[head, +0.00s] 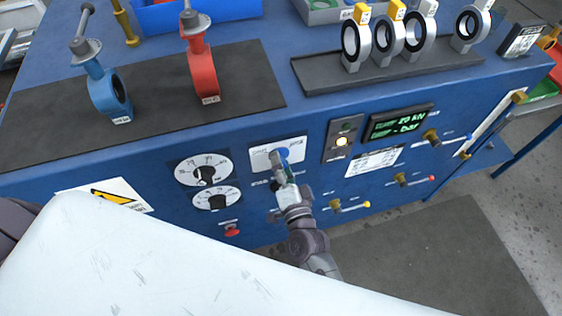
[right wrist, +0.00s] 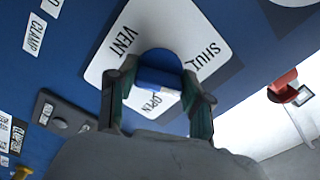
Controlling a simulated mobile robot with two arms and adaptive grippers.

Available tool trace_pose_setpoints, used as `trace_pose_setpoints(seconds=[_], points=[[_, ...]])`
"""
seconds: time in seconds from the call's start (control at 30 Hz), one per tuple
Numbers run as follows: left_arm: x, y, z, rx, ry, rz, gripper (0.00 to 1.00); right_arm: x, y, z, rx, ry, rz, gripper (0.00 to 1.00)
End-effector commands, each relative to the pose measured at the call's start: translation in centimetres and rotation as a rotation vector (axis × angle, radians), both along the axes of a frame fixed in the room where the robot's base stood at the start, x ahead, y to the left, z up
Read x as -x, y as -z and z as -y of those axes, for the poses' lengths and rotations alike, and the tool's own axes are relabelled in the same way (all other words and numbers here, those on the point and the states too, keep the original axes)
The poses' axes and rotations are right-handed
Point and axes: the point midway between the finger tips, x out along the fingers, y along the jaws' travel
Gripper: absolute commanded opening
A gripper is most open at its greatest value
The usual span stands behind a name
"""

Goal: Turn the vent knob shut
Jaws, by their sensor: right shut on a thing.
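The blue vent knob (head: 283,153) sits on a white plate (head: 262,158) on the front of the blue bench. In the right wrist view the knob (right wrist: 160,77) lies between the two fingers, and the plate (right wrist: 108,58) around it reads VENT, SHUT and OPEN. My right gripper (head: 284,166) is shut on the knob, one finger on each side; it also shows in the right wrist view (right wrist: 160,90). The fingers hide part of the knob, and I cannot tell which mark it points to. My left gripper is not in view.
A lit indicator panel (head: 342,139) and a green display (head: 398,122) are to the right. Blue (head: 108,90) and red (head: 202,72) valves stand on the bench top.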

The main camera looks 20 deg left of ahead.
Motion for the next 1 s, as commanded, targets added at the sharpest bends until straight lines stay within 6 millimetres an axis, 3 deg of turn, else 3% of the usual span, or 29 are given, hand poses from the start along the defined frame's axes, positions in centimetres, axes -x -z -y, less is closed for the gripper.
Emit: trace_pose_setpoints(seconds=[0.5,1.0], points=[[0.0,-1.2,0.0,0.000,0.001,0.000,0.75,0.0,0.2,0.1,0.368,-0.001,0.246,0.15],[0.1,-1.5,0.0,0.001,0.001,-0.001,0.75,0.0,0.3,0.2,0.515,0.000,0.345,0.15]])
